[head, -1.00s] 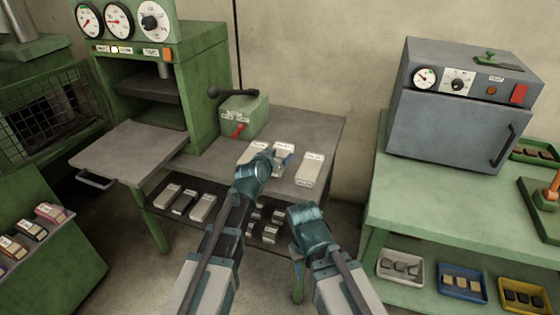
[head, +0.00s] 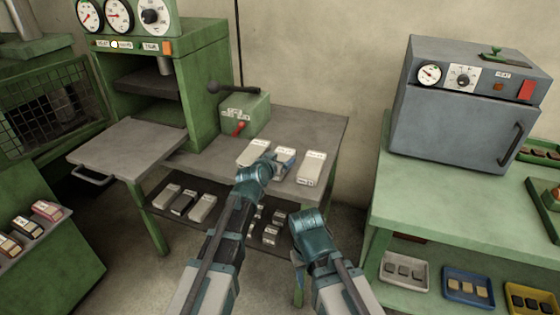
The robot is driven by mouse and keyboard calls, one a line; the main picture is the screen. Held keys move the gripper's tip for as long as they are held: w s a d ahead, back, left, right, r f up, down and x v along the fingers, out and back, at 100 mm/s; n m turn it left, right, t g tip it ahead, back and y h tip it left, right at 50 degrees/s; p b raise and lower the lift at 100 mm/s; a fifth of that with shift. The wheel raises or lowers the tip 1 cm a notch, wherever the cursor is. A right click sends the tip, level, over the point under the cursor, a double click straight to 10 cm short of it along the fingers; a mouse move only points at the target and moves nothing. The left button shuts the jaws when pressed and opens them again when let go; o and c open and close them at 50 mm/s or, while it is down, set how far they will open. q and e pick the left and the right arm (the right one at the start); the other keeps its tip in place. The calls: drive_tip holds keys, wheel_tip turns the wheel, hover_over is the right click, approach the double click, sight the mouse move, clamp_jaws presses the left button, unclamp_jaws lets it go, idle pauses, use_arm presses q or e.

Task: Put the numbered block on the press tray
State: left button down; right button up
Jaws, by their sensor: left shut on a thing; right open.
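Three pale blocks with white labels stand on the grey table: a left block (head: 253,152), a middle block (head: 287,155) and a right block (head: 313,168). The label numbers are too small to read. My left gripper (head: 276,161) is shut on the middle block, its wrist hiding part of it. I cannot tell whether the block is clear of the table. The press tray (head: 130,143), a flat grey plate with a front handle, sticks out of the green press at the left and is empty. My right gripper (head: 300,262) is open and low in front of the table, its fingers mostly hidden.
A green lever box (head: 245,115) stands behind the blocks, beside the press (head: 150,65). More blocks (head: 203,207) lie on the shelf below. A grey oven (head: 455,110) stands on the green bench at the right. The table between tray and blocks is mostly clear.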

use_arm(q)
unclamp_jaws()
drive_tip(key=shift+r, duration=0.1)
drive_tip(key=shift+s+r+p, duration=0.1)
drive_tip(key=shift+s+p, duration=0.15)
drive_tip(key=shift+p, duration=0.05)
drive_tip(key=p+v, duration=0.4)
drive_tip(key=v, duration=0.7)
drive_tip(key=shift+s, duration=0.25)
